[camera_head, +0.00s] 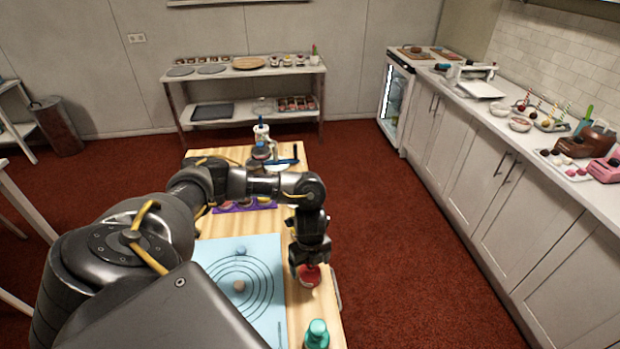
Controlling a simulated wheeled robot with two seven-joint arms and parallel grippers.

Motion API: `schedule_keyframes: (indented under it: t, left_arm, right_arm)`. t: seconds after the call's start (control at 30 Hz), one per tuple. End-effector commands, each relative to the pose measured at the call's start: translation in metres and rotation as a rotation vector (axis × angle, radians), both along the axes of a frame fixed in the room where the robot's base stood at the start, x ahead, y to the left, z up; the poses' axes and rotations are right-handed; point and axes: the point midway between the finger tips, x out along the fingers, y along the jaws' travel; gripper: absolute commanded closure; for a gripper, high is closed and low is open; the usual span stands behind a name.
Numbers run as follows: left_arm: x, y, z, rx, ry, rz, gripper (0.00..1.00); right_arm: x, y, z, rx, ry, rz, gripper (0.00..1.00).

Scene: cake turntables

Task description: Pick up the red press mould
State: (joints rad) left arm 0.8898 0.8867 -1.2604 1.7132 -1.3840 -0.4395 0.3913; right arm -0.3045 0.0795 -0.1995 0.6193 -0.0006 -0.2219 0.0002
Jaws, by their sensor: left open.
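The red press mould (309,279) is a small, round red piece at the right edge of the wooden table (297,297). My left arm reaches over the table from the left. My left gripper (309,265) points down right over the mould, its fingers open around or just above the mould's top. I cannot tell whether the fingers touch it. The gripper hides part of the mould's top. My right gripper is not in view.
A light blue mat (262,262) with printed rings bears two small round pieces. A teal bottle-like item (316,335) stands at the near edge. A purple tray (243,205) lies behind, partly hidden by my arm. A counter (480,130) runs along the right; red floor lies between.

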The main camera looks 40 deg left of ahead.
Motion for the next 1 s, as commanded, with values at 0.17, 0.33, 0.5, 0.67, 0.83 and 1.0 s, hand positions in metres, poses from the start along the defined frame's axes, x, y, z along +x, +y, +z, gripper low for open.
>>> schedule_keyframes:
  t: [0.17,0.33,0.5,0.67,0.83,1.0]
  left_arm:
    - [-0.001,0.0,-0.014,-0.001,0.0,0.001,0.16]
    - [0.0,0.0,-0.015,-0.002,-0.002,-0.001,0.16]
    - [0.0,0.0,-0.015,-0.002,-0.002,0.0,0.32]
    - [0.0,0.0,-0.015,-0.002,-0.002,0.0,0.53]
    - [0.0,0.0,-0.015,-0.002,-0.002,0.0,0.7]
    - [0.0,0.0,-0.014,-0.002,-0.002,0.0,0.7]
  right_arm:
    - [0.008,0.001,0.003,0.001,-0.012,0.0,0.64]
    - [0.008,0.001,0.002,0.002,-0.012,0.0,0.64]
    - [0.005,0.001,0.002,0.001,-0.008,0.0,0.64]
    - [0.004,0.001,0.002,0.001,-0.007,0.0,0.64]
    - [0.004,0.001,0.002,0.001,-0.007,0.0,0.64]
    - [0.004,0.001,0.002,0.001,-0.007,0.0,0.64]
